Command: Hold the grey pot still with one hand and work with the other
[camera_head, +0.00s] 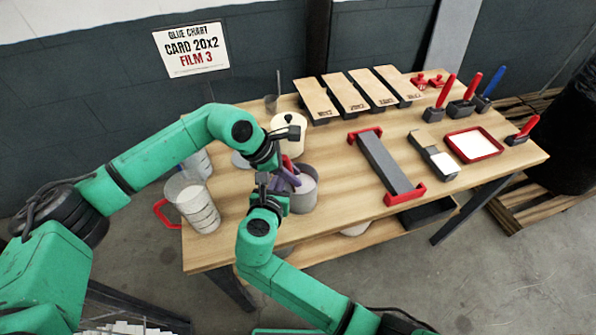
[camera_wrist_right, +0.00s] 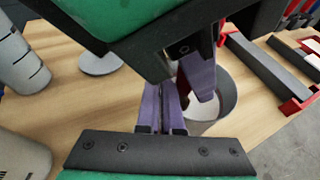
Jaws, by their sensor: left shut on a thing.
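The grey pot (camera_head: 304,194) stands near the front edge of the wooden table, with pale contents inside. It also shows in the right wrist view (camera_wrist_right: 228,98). A bit of red shows behind the left fingers.
A measuring jug (camera_head: 196,206) with a red handle stands at left. A cream lidded pot (camera_head: 289,134) is behind. Several boards (camera_head: 350,94) line the back. A grey bar fixture with red ends (camera_head: 386,165), a red tray (camera_head: 474,145) and red-handled tools (camera_head: 445,92) are at right.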

